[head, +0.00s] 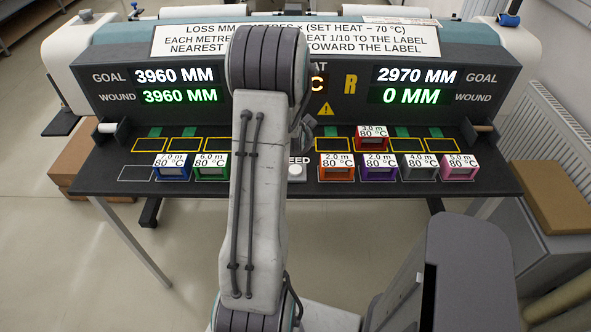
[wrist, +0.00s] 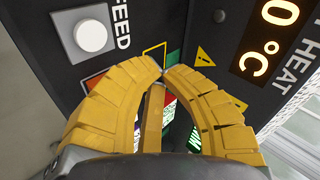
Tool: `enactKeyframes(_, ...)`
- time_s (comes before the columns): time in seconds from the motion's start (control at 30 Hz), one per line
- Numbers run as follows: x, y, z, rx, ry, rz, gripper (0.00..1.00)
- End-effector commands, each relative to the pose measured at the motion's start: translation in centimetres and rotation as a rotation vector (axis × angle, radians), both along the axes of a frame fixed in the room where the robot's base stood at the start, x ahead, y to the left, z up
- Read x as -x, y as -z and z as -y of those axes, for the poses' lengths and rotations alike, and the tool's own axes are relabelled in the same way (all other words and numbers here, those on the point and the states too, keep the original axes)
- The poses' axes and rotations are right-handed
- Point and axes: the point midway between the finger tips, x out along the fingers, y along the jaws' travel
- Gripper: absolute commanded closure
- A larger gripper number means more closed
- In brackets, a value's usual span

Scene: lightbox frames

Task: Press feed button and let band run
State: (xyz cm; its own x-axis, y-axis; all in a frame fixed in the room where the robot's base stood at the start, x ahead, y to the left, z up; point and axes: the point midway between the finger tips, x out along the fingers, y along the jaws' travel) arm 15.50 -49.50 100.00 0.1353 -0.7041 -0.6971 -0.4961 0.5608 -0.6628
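The white round feed button (head: 296,171) sits on the console's front shelf, right beside my arm in the head view. In the wrist view the feed button (wrist: 91,35) is whole, at the upper left, with nothing touching it. My gripper (wrist: 165,70) has its yellow fingers closed together at the tips, with nothing seen between them. The tips point past the button, apart from it in the picture. In the head view my arm hides most of the gripper. The left display (head: 177,96) reads goal 3960, wound 3960; the right display (head: 412,96) reads goal 2970, wound 0.
A red 1.0 m cassette (head: 373,138) sits in a yellow-outlined slot behind the front row. Blue (head: 172,167) and green (head: 211,167) cassettes stand left; orange (head: 337,167), purple (head: 378,167), grey (head: 420,168) and pink (head: 459,168) stand right. My arm partly hides the heat display (head: 317,84).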

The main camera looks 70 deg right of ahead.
Motion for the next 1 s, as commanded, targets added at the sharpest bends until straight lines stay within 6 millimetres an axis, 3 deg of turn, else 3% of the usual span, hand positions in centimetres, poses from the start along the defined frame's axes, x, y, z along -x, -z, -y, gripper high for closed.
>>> enactKeyframes(0.6,0.0,6.8,0.0,0.001,0.0,0.0,1.0)
enactKeyframes(1.0,0.0,8.0,0.0,0.001,0.0,0.0,1.0)
